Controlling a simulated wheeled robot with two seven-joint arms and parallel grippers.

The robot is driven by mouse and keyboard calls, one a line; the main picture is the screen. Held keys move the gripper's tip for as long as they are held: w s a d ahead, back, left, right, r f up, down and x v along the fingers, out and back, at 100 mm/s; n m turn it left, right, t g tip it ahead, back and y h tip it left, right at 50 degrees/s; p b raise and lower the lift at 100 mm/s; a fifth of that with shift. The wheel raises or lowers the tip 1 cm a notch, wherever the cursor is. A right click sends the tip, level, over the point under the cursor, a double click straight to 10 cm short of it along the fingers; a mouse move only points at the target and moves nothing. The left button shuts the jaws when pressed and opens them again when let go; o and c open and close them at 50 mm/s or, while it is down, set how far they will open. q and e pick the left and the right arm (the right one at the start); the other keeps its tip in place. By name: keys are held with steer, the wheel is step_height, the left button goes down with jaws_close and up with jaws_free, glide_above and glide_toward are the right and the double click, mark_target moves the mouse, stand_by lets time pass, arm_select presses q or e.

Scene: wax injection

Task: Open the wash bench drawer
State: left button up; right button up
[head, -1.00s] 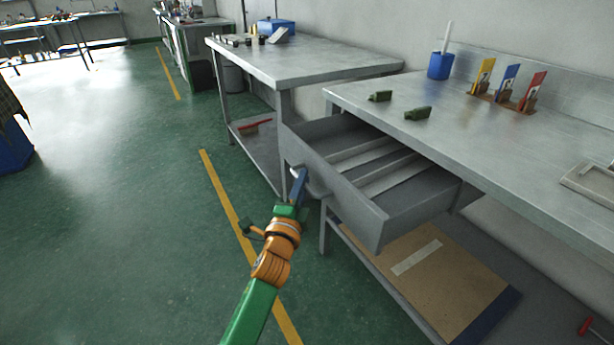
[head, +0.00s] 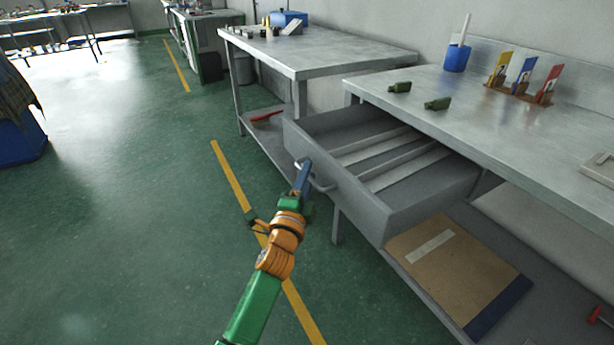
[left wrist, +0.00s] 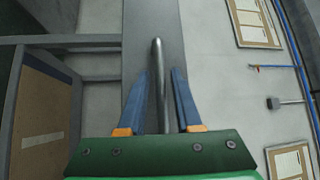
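The grey drawer (head: 358,189) of the wash bench (head: 440,100) stands pulled well out, showing long dividers inside. Its metal bar handle (head: 318,184) is on the front face. My left gripper (head: 303,172) is at the handle. In the left wrist view the handle (left wrist: 158,75) runs between the two blue fingers of my left gripper (left wrist: 160,90), with narrow gaps showing on both sides. The fingers are apart, around the bar; whether either touches it further in cannot be told. My right gripper is not in view.
A brown board (head: 455,265) lies on the lower shelf. A second table (head: 330,60) stands behind.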

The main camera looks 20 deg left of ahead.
arm_select(q)
steer(key=shift+o, duration=0.2)
steer(key=shift+s, duration=0.1)
steer(key=s, duration=0.6)
steer(key=shift+s+d+f, duration=0.4)
steer(key=shift+d+f, duration=0.05)
steer(key=shift+f, duration=0.1)
